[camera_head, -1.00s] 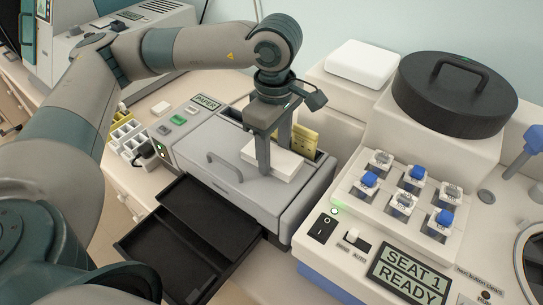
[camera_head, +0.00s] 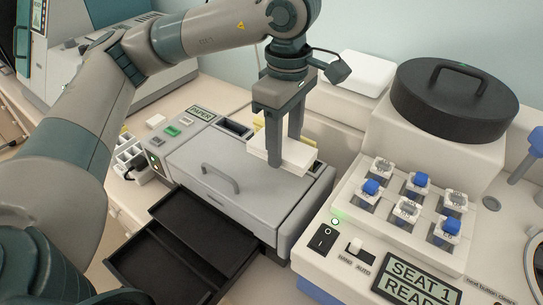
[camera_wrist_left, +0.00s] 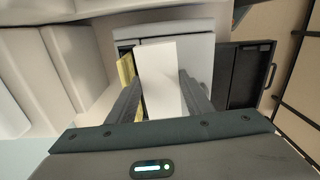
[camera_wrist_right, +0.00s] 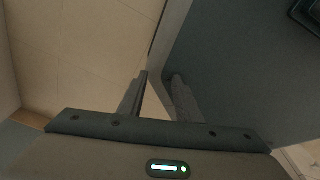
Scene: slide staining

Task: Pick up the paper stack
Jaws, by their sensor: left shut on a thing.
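The white paper stack (camera_head: 297,156) is held between the fingers of my left gripper (camera_head: 284,152), over the back right of the grey machine labelled PAPER. Whether its underside is clear of the machine is hard to tell. In the left wrist view the stack (camera_wrist_left: 163,72) shows as a white block between the two fingers (camera_wrist_left: 160,98). My right gripper (camera_wrist_right: 158,77) shows only in its own wrist view, with its fingers apart and nothing between them, beside a dark grey surface.
The grey machine (camera_head: 215,200) has a handled lid and black open trays (camera_head: 165,262) at its front. Yellow pieces (camera_wrist_left: 125,68) stand beside the stack. A white stainer (camera_head: 345,225) with blue-capped holders and a black lid (camera_head: 453,95) is close on the right.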

